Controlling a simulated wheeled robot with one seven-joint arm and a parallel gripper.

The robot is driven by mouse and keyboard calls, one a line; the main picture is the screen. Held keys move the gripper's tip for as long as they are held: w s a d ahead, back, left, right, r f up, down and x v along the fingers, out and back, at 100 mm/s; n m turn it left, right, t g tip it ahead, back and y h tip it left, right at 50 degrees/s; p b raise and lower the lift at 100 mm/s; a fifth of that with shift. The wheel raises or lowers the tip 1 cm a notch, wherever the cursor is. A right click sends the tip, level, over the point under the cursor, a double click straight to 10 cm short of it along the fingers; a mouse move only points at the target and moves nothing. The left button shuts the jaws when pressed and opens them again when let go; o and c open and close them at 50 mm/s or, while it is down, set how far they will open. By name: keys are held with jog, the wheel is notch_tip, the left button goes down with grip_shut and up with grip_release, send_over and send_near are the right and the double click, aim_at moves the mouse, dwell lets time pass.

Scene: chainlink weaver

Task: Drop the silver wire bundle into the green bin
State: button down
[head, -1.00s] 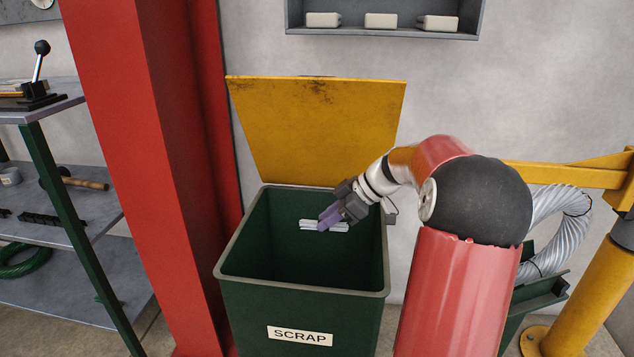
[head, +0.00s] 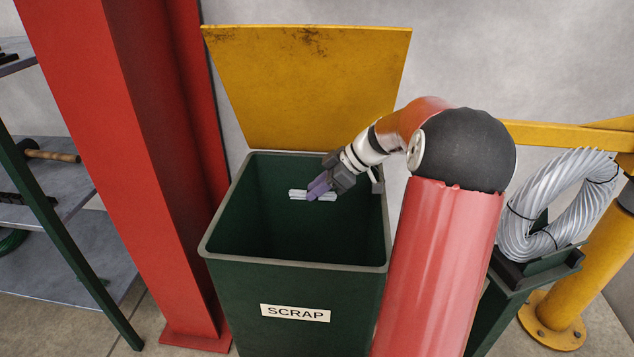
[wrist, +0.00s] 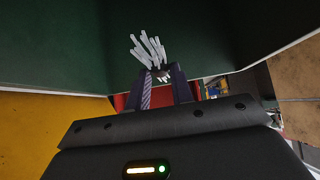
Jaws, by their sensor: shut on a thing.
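The silver wire bundle (head: 298,194) is a small bunch of pale straight pieces; it also shows in the wrist view (wrist: 148,48), fanned out beyond the fingertips. My gripper (head: 318,188), with purple fingers, is shut on the bundle. It holds it over the open mouth of the green bin (head: 292,263), near the bin's back right part. The bin has a SCRAP label on its front and a yellow lid (head: 310,80) standing open at the back. The fingers hide part of the bundle. The bin's floor is dark.
A red column (head: 120,150) stands just left of the bin. Shelves (head: 50,220) are at the far left. A silver coil (head: 560,205) rests on a green stand at the right, beside a yellow post (head: 575,275).

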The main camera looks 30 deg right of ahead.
jog(key=shift+f, duration=0.15)
jog(key=c, duration=1.1)
grip_release()
jog(key=shift+c, duration=0.2)
jog(key=v, duration=0.7)
jog(key=shift+s+d+r, duration=0.15)
jog(key=shift+d+r, duration=0.1)
jog(key=shift+a, duration=0.1)
